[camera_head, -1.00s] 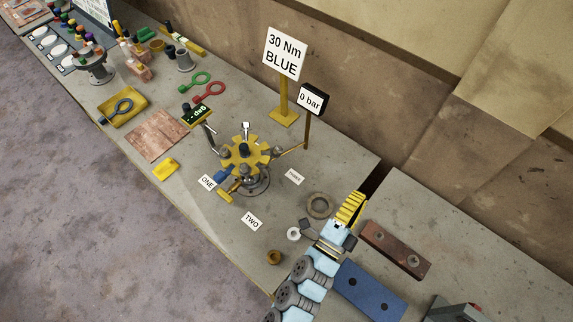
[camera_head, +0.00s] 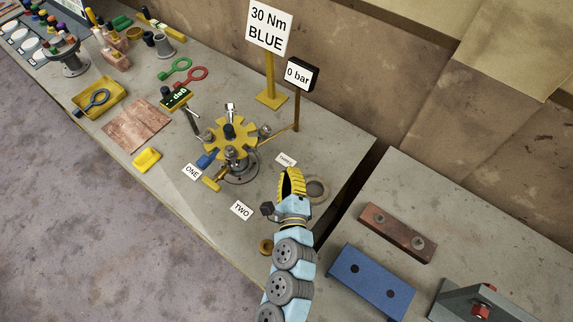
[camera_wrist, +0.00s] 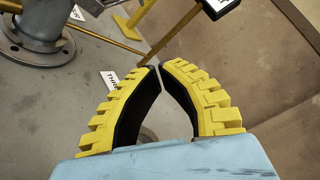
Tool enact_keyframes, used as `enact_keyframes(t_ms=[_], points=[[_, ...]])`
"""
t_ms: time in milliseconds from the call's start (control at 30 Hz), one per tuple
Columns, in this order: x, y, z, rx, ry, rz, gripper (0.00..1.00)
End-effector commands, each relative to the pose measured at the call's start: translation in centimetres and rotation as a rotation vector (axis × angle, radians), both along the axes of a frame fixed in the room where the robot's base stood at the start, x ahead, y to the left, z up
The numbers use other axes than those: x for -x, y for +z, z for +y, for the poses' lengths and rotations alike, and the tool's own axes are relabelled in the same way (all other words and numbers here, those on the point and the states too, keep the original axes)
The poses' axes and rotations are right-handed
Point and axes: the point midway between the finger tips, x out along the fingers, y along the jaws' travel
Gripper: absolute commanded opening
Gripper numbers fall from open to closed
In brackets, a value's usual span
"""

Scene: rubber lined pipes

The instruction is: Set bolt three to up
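The yellow notched flange (camera_head: 216,140) stands on a grey round base on the bench, with several metal bolts around its rim. One bolt (camera_head: 264,131) sits at its right side, on the side of the THREE label (camera_head: 286,159); I cannot tell for sure that it is bolt three. My gripper (camera_head: 289,172) is right of and in front of the flange, beside the THREE label, apart from the bolts. In the wrist view my gripper (camera_wrist: 157,68) has its yellow fingers' tips together with nothing between them. The THREE label (camera_wrist: 112,78) lies partly behind the left finger.
The ONE label (camera_head: 192,171) and TWO label (camera_head: 241,210) lie in front of the flange. A 30 Nm BLUE sign (camera_head: 269,28) stands further back. A flat ring (camera_head: 317,188) lies right of my gripper.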

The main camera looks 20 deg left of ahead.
Motion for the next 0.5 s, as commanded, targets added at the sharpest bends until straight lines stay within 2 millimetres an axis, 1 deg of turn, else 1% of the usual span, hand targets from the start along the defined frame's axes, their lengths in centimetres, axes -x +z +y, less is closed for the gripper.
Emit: enact_keyframes(t_ms=[500], points=[[-5.5,-0.2,2.2,0.002,-0.001,-0.003,0.00]])
